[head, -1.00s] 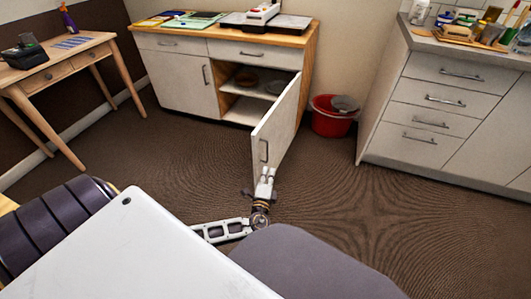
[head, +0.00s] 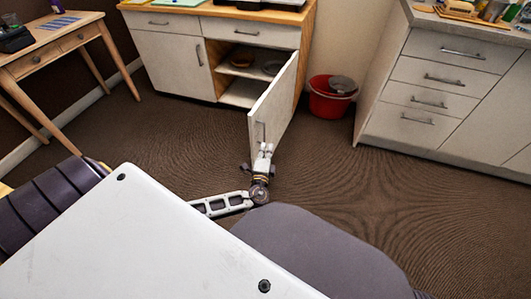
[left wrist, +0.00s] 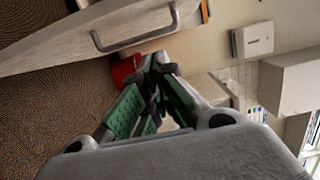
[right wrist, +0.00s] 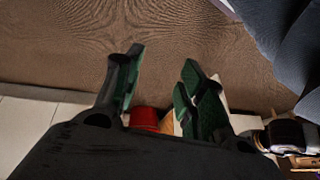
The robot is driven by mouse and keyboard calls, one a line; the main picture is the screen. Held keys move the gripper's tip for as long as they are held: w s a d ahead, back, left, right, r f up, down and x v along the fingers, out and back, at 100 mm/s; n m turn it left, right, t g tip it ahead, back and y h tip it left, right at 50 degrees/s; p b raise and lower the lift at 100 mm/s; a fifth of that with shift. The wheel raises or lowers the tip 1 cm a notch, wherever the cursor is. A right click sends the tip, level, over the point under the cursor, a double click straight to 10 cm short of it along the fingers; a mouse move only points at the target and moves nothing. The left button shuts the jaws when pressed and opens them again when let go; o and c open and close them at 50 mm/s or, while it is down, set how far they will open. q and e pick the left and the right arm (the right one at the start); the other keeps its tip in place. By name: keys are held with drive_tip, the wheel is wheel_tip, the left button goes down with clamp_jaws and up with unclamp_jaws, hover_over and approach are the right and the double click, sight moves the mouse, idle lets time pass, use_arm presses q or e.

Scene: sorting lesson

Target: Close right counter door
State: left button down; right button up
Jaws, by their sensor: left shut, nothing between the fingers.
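The right counter door (head: 278,102) is white and stands wide open, swung out from the wooden-topped counter (head: 213,14). Its metal handle (head: 260,131) is near the free edge. My left gripper (head: 266,148) is at the free edge of the door, just below the handle in the head view; I cannot tell if it touches. In the left wrist view my left gripper (left wrist: 157,66) is shut and empty, with the door (left wrist: 70,38) and its handle (left wrist: 135,38) above and to the left. My right gripper (right wrist: 162,57) is open and empty in the right wrist view.
A red bucket (head: 328,103) stands right of the door. A white drawer unit (head: 440,85) is at the right, a wooden table (head: 60,42) at the left. The open compartment shows shelves (head: 240,92) with dishes. The brown floor between is clear.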

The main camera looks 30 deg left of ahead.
sight(264, 130)
use_arm(q)
drive_tip(key=w+a+b, duration=0.2)
drive_tip(key=w+a, duration=0.4)
drive_tip(key=shift+a, duration=0.35)
use_arm(e)
drive_tip(key=shift+t+y, duration=0.3)
drive_tip(key=shift+t, duration=0.1)
drive_tip(key=f, duration=0.3)
drive_tip(key=a+f, duration=0.1)
drive_tip(key=f, duration=0.1)
drive_tip(key=shift+s+a+f, duration=0.1)
drive_tip(key=shift+a+f, duration=0.05)
drive_tip(key=shift+f, duration=0.25)
use_arm(q)
drive_tip(key=shift+a, duration=0.15)
use_arm(e)
drive_tip(key=shift+w+r, duration=0.2)
drive_tip(key=shift+w, duration=0.05)
